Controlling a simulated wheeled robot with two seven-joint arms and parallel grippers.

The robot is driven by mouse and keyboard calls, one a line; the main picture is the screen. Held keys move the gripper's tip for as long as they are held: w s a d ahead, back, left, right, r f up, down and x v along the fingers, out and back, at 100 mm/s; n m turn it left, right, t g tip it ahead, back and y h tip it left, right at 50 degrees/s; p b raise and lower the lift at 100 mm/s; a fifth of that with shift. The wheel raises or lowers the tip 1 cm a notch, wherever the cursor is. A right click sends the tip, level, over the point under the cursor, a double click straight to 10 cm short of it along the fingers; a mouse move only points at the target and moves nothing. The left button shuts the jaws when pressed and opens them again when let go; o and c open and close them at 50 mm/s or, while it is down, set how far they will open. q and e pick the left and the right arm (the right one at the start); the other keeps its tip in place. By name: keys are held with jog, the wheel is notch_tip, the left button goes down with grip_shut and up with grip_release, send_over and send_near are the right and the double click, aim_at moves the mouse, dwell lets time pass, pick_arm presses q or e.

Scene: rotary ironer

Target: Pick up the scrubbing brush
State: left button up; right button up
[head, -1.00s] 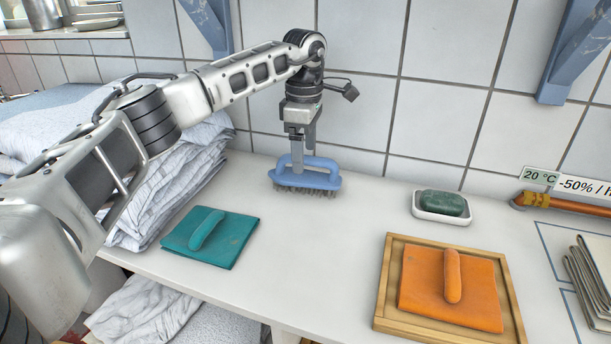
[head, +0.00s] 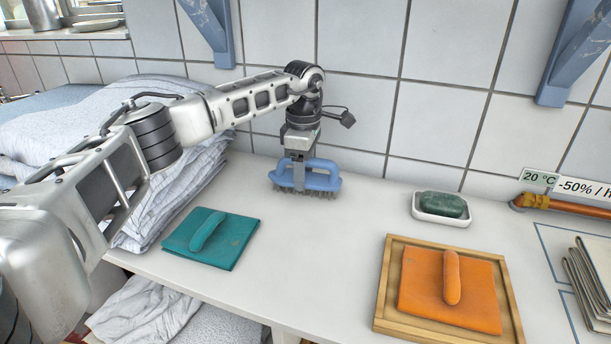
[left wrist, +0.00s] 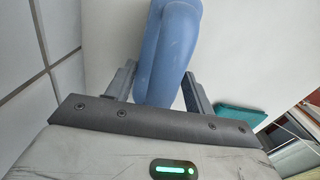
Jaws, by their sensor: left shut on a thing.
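The scrubbing brush (head: 322,181) has a blue handle with a loop and dark bristles below. It is at the back of the white counter, near the tiled wall, with its bristles facing down. My left gripper (head: 299,172) comes down on it from above and is shut on its handle. In the left wrist view the blue handle (left wrist: 168,55) lies between the two fingers of the left gripper (left wrist: 157,88). I cannot tell whether the bristles touch the counter. My right gripper is not in view.
A teal cloth with a handle (head: 225,245) lies front left on the counter (head: 310,260). A dish with green soap (head: 441,214) stands to the right. An orange pad (head: 430,295) lies in a wooden tray (head: 383,285). Folded linen (head: 195,165) is piled at the left.

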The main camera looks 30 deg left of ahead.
pick_arm(q)
jog(key=shift+r, duration=0.1)
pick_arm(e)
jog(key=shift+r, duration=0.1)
